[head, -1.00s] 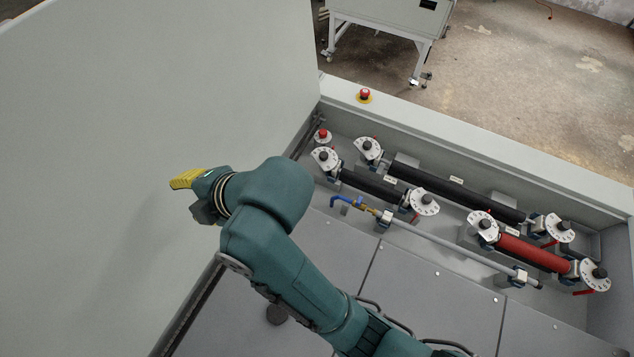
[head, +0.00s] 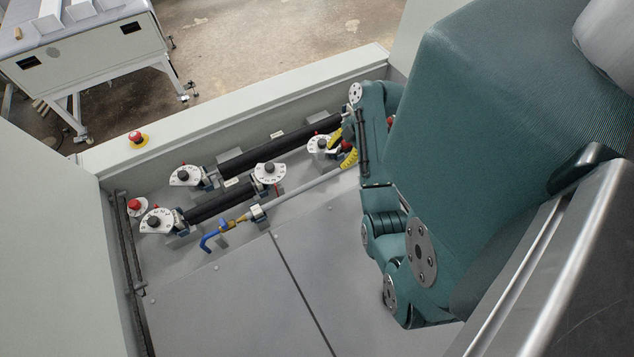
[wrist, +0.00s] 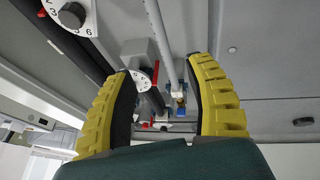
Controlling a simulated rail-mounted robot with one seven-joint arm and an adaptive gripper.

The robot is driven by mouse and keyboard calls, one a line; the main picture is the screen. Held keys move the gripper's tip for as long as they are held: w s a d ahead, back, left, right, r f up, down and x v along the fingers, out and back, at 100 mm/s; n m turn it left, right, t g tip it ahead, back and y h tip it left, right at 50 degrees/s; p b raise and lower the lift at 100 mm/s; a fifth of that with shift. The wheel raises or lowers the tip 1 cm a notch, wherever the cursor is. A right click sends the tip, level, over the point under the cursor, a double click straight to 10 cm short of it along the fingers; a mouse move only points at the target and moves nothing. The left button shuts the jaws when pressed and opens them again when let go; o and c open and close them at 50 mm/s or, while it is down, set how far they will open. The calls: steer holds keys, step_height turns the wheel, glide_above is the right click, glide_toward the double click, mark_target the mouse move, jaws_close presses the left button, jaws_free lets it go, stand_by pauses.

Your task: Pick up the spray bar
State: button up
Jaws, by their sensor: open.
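The spray bar (head: 303,193) is a thin grey pipe with a brass fitting and a blue bent hose at its left end. It lies in small holders along the near side of the rollers, and my arm hides its right end in the head view. My gripper (head: 342,147) has yellow fingers and is near the visible right part of the bar. In the wrist view, the gripper (wrist: 161,66) is open and empty. The bar (wrist: 168,50) runs through the gap between its fingers in that view. Whether they touch it, I cannot tell.
Black rollers (head: 218,204) with white numbered dials (head: 268,173) lie beside the bar. Grey floor panels (head: 225,305) are clear on the near side. A red emergency button (head: 137,138) sits on the trough's rim. A white table stands beyond at upper left.

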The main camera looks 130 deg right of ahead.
steer(key=b, duration=0.3)
glide_toward(318, 180)
steer(key=x, duration=0.5)
steer(key=shift+w+d, duration=0.1)
steer(key=shift+w, duration=0.1)
steer(key=shift+x, duration=2.8)
steer(key=shift+s+f, duration=0.1)
steer(key=shift+s, duration=0.05)
jaws_close()
